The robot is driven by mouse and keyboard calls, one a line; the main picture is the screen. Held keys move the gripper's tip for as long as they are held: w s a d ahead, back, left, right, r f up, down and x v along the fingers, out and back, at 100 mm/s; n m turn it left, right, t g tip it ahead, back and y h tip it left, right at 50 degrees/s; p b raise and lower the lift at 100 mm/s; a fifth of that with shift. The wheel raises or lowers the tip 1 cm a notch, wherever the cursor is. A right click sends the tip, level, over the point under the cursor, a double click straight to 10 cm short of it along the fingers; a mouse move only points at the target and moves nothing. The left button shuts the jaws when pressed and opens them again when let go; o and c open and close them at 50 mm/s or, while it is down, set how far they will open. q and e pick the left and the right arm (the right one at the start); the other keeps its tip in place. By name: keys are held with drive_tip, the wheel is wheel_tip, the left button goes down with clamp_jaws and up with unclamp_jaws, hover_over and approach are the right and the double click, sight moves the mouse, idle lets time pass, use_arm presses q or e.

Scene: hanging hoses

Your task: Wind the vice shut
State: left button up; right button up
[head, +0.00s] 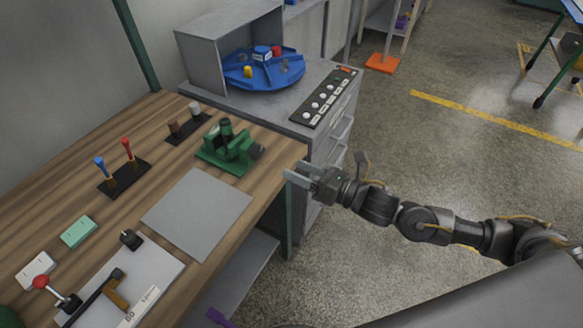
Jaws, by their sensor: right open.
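The green vice (229,147) stands on the wooden bench near its right end. A dark grey round part (257,151) shows on its right side, facing my right arm. I cannot tell how far apart the vice jaws are. My right gripper (290,176) is open and empty at the bench's right edge. Its light grey fingers point left, below and to the right of the vice, and are apart from it. My left gripper is not in view.
A grey plate (197,213) lies on the bench in front of the vice. Screwdrivers in a black stand (124,178) are to the left. A grey cabinet (327,128) with a blue turntable (263,72) stands behind. Open floor lies to the right.

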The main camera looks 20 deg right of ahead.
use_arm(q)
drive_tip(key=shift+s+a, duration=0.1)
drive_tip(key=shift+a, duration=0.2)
